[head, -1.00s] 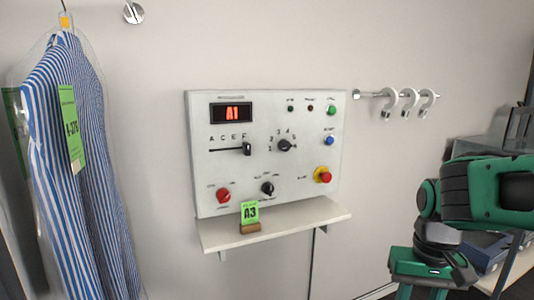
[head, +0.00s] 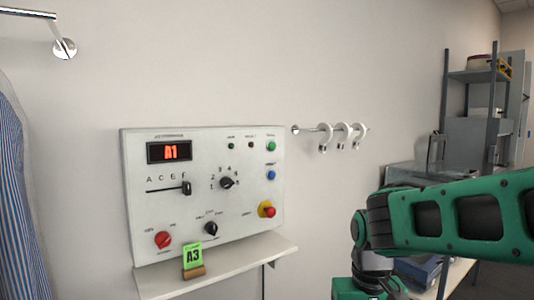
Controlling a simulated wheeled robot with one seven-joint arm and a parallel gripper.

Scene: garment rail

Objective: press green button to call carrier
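The control panel (head: 140,215) is a white box on the wall, left of the picture's middle. Its display (head: 170,152) reads A1 in red. My green and black arm is at the lower right, apart from the panel. My gripper's fingers cannot be made out.
A shelf (head: 225,264) under the panel holds a green A3 card (head: 193,256) on a wooden stand. A wall rail with white hooks (head: 343,136) is right of the panel. A striped shirt (head: 18,190) hangs at the left edge. Metal shelving (head: 446,100) stands at the right.

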